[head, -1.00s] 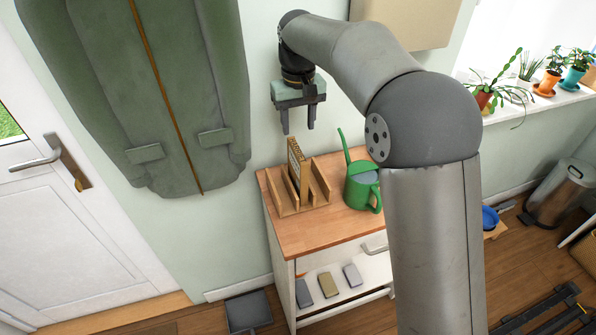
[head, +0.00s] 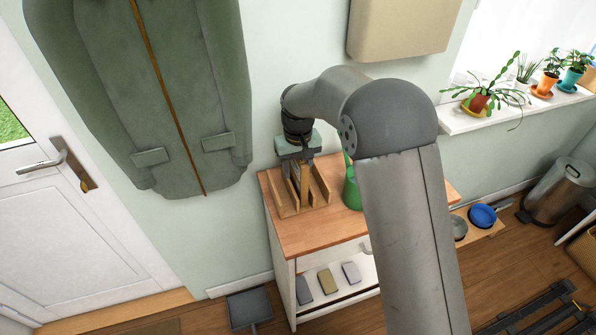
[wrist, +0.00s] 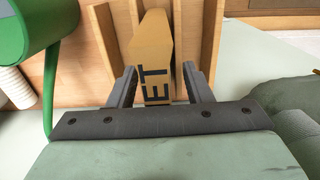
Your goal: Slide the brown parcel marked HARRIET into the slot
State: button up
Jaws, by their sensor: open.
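The brown parcel (wrist: 153,50) shows the dark letters "ET" in the wrist view; the rest of its marking is hidden. It stands among the upright dividers of a wooden slotted rack (head: 319,183) on a cabinet. I cannot tell how deep it sits in its slot. My gripper (wrist: 158,78) is open, with one finger on each side of the parcel's near end. In the head view my gripper (head: 303,170) is down at the rack and hides most of the parcel.
A green watering can (head: 352,188) stands close right of the rack and also shows in the wrist view (wrist: 28,35). The cabinet's wooden top (head: 300,238) is clear in front. A green coat (head: 170,100) hangs at left.

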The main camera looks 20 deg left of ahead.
grip_shut()
